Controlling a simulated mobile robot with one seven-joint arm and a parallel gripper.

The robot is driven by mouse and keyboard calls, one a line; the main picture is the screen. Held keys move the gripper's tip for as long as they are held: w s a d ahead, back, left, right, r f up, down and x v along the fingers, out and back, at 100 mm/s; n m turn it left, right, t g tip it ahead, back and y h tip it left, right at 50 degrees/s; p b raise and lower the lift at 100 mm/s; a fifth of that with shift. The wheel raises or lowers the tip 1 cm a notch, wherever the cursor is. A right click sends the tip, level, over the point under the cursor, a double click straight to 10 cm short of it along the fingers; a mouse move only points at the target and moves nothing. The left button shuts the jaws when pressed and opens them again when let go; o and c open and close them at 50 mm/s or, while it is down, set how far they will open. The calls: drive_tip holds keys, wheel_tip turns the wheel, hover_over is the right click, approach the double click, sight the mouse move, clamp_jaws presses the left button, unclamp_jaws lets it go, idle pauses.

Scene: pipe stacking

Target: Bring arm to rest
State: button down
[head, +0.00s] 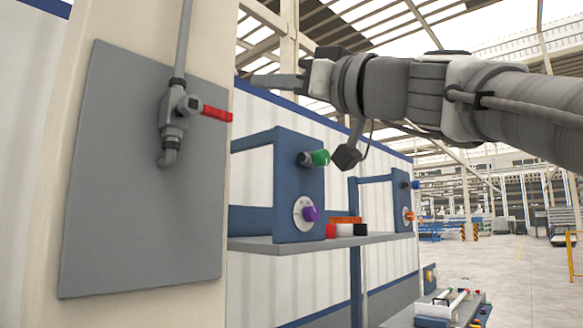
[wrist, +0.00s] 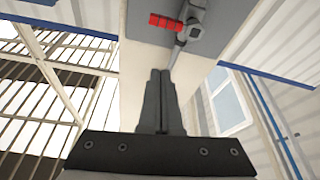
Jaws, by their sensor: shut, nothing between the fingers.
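My gripper (head: 275,81) is at the end of my arm, which reaches in from the right in the head view. Its fingers point left, toward the pillar with the grey panel (head: 140,220). In the wrist view the gripper (wrist: 160,75) has its two fingers together, with nothing between them. A pipe valve with a red handle (head: 216,113) is mounted on the panel, lower than the gripper in the head view. The red handle also shows in the wrist view (wrist: 166,21), beyond the fingertips. The gripper appears apart from the valve and the panel.
A blue frame (head: 291,180) with a green knob (head: 320,157) and a purple knob (head: 310,213) stands on a grey shelf (head: 300,243) below my arm. A second blue frame is behind it. A lower table (head: 400,318) holds small parts. Open floor lies at the right.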

idle(0.3)
drive_tip(key=d+f+m+g+h, duration=0.1)
drive_tip(key=d+f+m+h, duration=0.3)
drive_tip(key=f, duration=1.1)
drive_tip(key=d+f+m+g+h, duration=0.1)
drive_tip(key=f+m+g+h, duration=0.3)
drive_tip(key=f, duration=1.1)
drive_tip(key=s+d+f+m+g+h, duration=0.1)
drive_tip(key=s+d+f+h, duration=0.2)
drive_tip(key=f, duration=0.6)
drive_tip(key=s+d+f+m+h, duration=0.2)
drive_tip(key=s+d+f, duration=0.3)
drive_tip(key=f, duration=0.4)
drive_tip(key=s+d+f+m+g+h, duration=0.1)
drive_tip(key=s+d+f+h, duration=0.3)
drive_tip(key=f, duration=0.6)
drive_tip(key=shift+d+g, duration=0.25)
drive_tip(key=shift+g, duration=0.05)
